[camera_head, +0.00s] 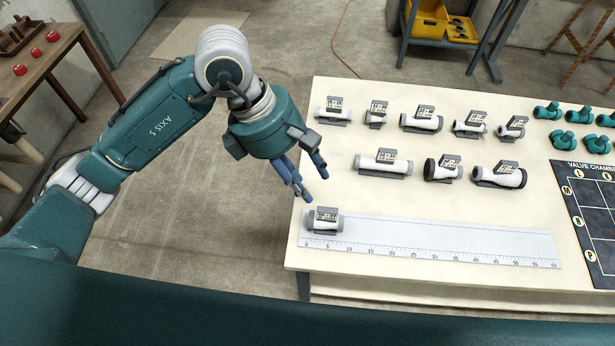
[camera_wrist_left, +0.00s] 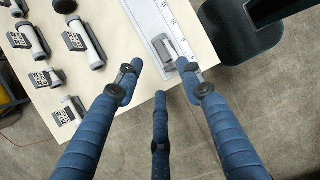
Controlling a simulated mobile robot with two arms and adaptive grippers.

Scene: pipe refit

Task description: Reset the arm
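My left arm (camera_head: 150,125) reaches in from the left in the head view, bent at the elbow. My left gripper (camera_head: 313,186) hangs above the table's left edge. Its blue fingers are spread apart with nothing between them; they also show spread in the left wrist view (camera_wrist_left: 160,72). A short white pipe piece with a grey label block (camera_head: 324,220) lies on the zero end of the ruler board (camera_head: 440,240), below and slightly right of the fingertips. The gripper is apart from it. My right gripper is in neither view.
The cream table (camera_head: 330,165) holds two rows of labelled pipe pieces (camera_head: 383,162). Teal fittings (camera_head: 565,140) and a black valve chamber board (camera_head: 580,200) are at the right. A wooden bench (camera_head: 40,70) with red items is at the far left. Floor between is clear.

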